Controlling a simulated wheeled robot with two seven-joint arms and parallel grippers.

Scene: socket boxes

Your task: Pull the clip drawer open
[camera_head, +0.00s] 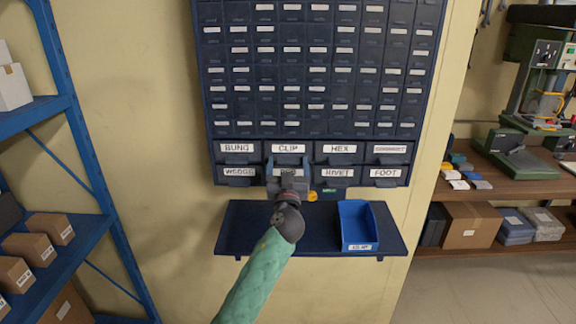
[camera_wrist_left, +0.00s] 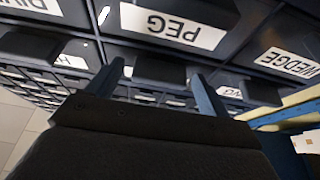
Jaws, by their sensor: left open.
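The CLIP drawer (camera_head: 288,148) is in the upper row of large drawers on the dark blue cabinet, between BUNG and HEX. It looks shut, its front in line with its neighbours. My left gripper (camera_head: 288,162) is open, its two fingers pointing up at either side of the CLIP drawer's handle. In the left wrist view, upside down, the handle (camera_wrist_left: 158,70) shows between the open fingers; I cannot tell whether they touch it. The CLIP label is hidden there. The gripper partly covers the PEG drawer (camera_wrist_left: 172,28) in the head view. My right gripper is not in view.
A dark blue shelf (camera_head: 240,235) below the cabinet holds a blue open bin (camera_head: 358,225) at its right. A small yellow round item (camera_head: 312,196) is beside my gripper. A blue rack (camera_head: 85,165) stands left, a wooden workbench (camera_head: 465,190) right.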

